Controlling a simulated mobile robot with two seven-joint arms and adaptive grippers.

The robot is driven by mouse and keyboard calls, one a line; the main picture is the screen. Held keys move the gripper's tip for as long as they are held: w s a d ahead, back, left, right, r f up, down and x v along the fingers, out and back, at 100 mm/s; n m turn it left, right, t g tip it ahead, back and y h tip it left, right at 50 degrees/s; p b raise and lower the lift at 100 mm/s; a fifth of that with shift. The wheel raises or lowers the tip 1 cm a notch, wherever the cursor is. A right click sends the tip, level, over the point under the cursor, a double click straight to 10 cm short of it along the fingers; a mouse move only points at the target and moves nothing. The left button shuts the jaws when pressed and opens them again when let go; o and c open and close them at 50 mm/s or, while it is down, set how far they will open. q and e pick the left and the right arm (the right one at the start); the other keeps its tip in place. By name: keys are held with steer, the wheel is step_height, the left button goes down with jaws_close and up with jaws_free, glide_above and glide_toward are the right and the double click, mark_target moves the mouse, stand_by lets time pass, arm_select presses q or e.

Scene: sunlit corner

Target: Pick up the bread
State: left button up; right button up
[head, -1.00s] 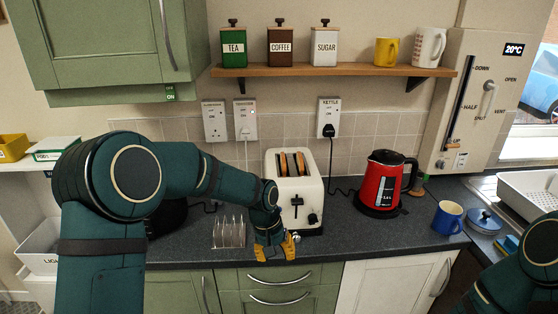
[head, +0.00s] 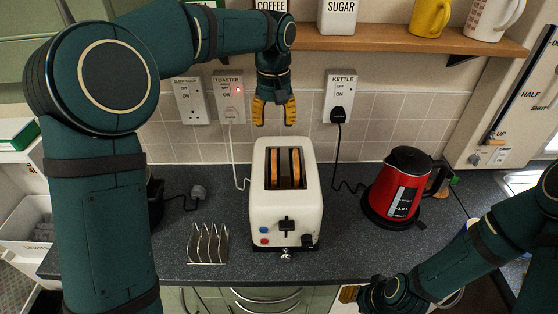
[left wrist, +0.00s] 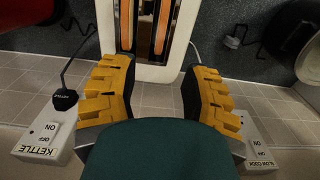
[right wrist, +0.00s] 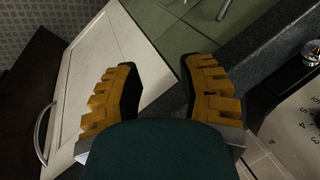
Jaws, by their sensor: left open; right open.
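Two slices of bread (head: 296,166) stand upright in the two slots of the white toaster (head: 287,208), their brown top edges showing and their lower parts hidden. My left gripper (head: 274,112) is open and empty, fingers pointing down, above the toaster's back end. In the left wrist view the bread (left wrist: 162,28) and the toaster's white top (left wrist: 155,73) lie beyond the open fingers (left wrist: 160,95). My right gripper (head: 350,293) is low at the counter's front edge, partly hidden by its arm; the right wrist view shows it open and empty (right wrist: 165,90).
A silver toast rack (head: 208,244) stands on the dark counter (head: 175,258), left of the toaster. A red kettle (head: 398,188) stands right. A wooden shelf (head: 400,42) with canisters and mugs is above. Socket plates (head: 229,98) and cords are behind the toaster.

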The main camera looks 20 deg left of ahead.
mark_target(274, 156)
arm_select(q)
steer(key=f, duration=0.8)
steer(key=shift+s, duration=0.3)
steer(key=shift+w+a+f, duration=0.1)
steer(key=shift+w+f, duration=0.05)
steer(key=shift+f, duration=1.2)
steer(key=shift+w+a+f, duration=0.1)
steer(key=shift+w+f, duration=0.05)
steer(key=shift+f, duration=1.15)
steer(key=shift+c, duration=0.3)
